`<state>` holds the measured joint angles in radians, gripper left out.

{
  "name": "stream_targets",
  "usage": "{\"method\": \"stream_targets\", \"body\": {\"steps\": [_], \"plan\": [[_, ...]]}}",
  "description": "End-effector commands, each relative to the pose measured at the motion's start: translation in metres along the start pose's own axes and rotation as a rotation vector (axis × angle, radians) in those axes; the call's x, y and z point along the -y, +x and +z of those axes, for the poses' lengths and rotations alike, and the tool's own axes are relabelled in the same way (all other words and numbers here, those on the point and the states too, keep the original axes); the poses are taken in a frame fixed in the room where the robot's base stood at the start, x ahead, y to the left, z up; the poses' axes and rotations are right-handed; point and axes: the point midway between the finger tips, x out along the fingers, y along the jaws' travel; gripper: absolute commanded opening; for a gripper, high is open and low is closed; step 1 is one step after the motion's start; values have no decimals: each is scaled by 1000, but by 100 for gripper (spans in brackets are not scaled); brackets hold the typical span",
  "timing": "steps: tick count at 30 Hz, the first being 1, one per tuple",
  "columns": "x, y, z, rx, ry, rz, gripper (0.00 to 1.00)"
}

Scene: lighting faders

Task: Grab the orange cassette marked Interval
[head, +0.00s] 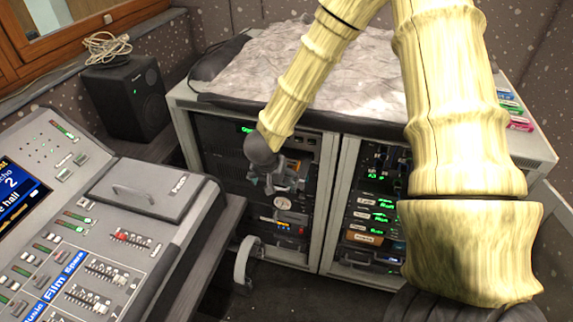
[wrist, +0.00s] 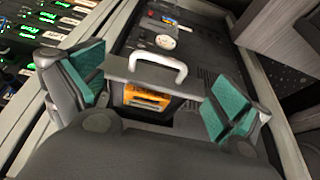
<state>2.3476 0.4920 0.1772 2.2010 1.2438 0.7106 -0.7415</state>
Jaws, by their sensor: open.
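An orange cassette (wrist: 146,99) shows in the wrist view inside a dark compartment under a grey panel with a white handle (wrist: 158,62). Its marking is too small to read. My gripper (wrist: 156,86) is open and empty, with teal pads on either side of the panel and cassette. I cannot tell how far the cassette lies beyond the fingertips.
A right rack (head: 375,215) with green-lit units stands beside the left one. A round gauge (head: 283,203) is just below my gripper. A mixing desk (head: 100,235) and a black speaker (head: 128,95) are on the left. Several colourful items (head: 515,115) lie on the rack top.

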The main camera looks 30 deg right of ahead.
Motion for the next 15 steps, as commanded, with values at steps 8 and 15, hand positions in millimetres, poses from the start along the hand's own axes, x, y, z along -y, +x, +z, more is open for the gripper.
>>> {"method": "stream_targets", "body": {"steps": [8,15], "plan": [[0,14,-40,0,4,0,100],[0,27,-68,0,2,0,100]]}}
